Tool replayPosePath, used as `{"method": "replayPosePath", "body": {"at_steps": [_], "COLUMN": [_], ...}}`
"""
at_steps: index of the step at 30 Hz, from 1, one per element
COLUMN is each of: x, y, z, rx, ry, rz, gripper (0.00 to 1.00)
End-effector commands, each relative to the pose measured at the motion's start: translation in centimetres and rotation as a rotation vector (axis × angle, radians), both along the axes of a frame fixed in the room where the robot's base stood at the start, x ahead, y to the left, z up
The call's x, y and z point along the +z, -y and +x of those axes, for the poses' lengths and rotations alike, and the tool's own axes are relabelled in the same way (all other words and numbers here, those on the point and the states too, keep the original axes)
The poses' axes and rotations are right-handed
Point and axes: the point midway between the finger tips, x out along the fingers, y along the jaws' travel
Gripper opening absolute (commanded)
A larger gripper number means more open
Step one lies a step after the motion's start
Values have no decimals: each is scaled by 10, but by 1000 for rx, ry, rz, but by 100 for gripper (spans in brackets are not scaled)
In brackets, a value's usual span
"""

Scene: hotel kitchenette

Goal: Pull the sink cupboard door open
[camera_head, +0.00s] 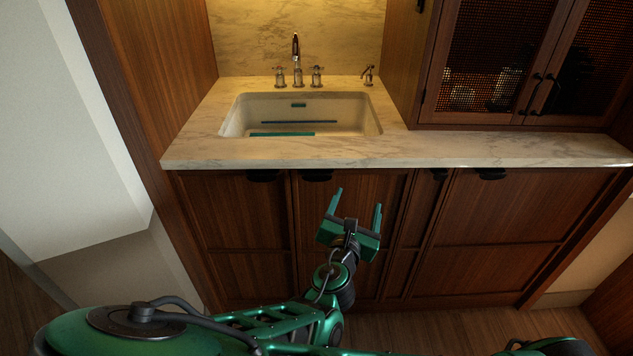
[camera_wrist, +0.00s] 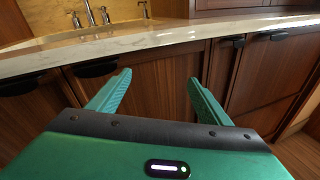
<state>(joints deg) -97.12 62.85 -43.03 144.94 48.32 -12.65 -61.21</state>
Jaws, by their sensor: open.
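The sink cupboard has dark wood doors below the counter: a left door (camera_head: 235,215) and a right door (camera_head: 312,220), both shut. Each has a black handle at its top edge, the left handle (camera_head: 264,176) and the right handle (camera_head: 317,175). In the wrist view the left handle (camera_wrist: 17,87) and right handle (camera_wrist: 97,68) lie left of the fingers. My green gripper (camera_head: 357,197) is open and empty in front of the right door, below and right of its handle. In the wrist view my gripper (camera_wrist: 159,78) points at the cupboard front, touching no handle that I can see.
The marble counter (camera_head: 430,150) overhangs the doors and holds the sink (camera_head: 350,117) and tap (camera_head: 296,62). A narrow panel with a handle (camera_head: 439,174) and a wide front with a handle (camera_head: 491,174) are to the right. A mesh-door cabinet (camera_head: 483,70) stands on the counter.

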Motion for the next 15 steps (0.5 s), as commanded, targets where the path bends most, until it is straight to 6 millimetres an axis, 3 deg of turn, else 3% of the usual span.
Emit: {"method": "replayPosePath", "body": {"at_steps": [1, 3, 6, 10, 15], "x": [2, 5, 8, 10, 10], "y": [-23, -50, -78, -95, -98], "z": [-4, -10, -18, -23, -13], "rx": [74, 159, 246, 300, 306], "ry": [15, 37, 59, 76, 78], "rz": [-60, -131, -203, -251, -257], "gripper": [72, 72, 72, 72, 72]}}
